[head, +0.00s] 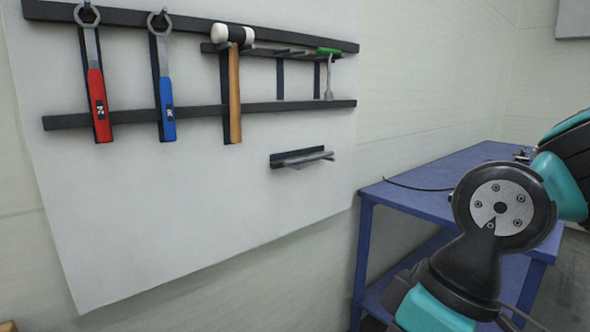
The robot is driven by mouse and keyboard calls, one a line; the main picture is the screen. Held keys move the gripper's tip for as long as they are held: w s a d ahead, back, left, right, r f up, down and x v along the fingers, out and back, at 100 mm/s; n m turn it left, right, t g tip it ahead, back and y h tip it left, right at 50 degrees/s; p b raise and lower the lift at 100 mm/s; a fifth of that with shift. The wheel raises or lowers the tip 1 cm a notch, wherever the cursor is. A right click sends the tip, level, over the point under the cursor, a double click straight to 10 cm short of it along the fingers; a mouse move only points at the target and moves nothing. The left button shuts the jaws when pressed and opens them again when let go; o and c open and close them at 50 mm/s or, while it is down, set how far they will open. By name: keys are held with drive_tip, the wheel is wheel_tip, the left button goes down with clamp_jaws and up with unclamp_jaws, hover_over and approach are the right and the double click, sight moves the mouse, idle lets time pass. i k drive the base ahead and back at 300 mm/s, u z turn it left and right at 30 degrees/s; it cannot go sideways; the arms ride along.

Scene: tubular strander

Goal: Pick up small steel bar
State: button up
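A small grey bar (306,158), which looks like steel, lies on a small dark bracket (297,152) low on the white wall board. It appears level, with its right end sticking out past the bracket. Part of my arm shows at the right of the head view, in front of the blue table. My gripper is not in view, so its opening and anything in it cannot be seen.
The white board (180,215) also carries a red-handled wrench (97,95), a blue-handled wrench (166,95), a mallet (234,90) and a green-topped tool (328,75) on dark rails. A blue table (425,182) with a black cable stands right of the board. The board below the bracket is clear.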

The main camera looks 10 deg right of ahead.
sight(290, 161)
drive_tip(key=u, duration=0.5)
drive_tip(key=k, duration=1.2)
drive_tip(key=z, duration=0.05)
drive_tip(key=i, duration=0.25)
drive_tip(key=z, duration=0.95)
drive_tip(key=i, duration=1.4)
drive_tip(key=u, duration=0.85)
drive_tip(key=i, duration=0.55)
drive_tip(key=u, duration=0.6)
